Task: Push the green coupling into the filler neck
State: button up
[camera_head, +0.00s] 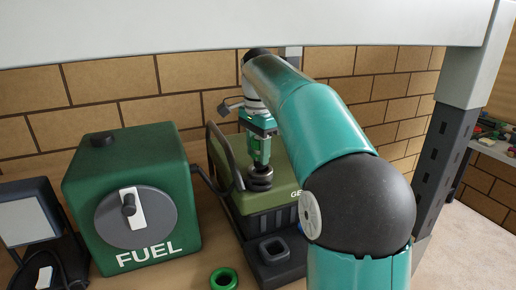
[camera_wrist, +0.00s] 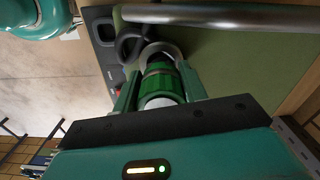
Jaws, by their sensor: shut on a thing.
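My gripper (camera_head: 258,150) points down over the olive-green generator (camera_head: 228,186). It is shut on the green coupling (camera_wrist: 158,72), a banded green cylinder with a pale end that shows between the two fingers in the wrist view. Directly below the fingers in the head view is the black, ribbed filler neck (camera_head: 260,179) on top of the generator. The coupling's lower end is at or just over the neck. The fingers hide the join, so I cannot tell how deep it sits. In the wrist view, a grey ring (camera_wrist: 160,48) surrounds the coupling's far end.
A green FUEL box (camera_head: 135,200) with a round dial stands left of the generator. A dark handle bar (camera_head: 222,155) rises beside the neck. A green ring (camera_head: 223,278) and a black square socket (camera_head: 273,248) are in front. A grey post (camera_head: 445,150) stands right.

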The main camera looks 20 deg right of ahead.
aim_at(258, 139)
jog(key=shift+f, duration=1.25)
jog(key=o, duration=1.1)
jog(key=shift+r, duration=0.1)
notch_tip(258, 139, up, 7)
jog(key=shift+r, duration=0.2)
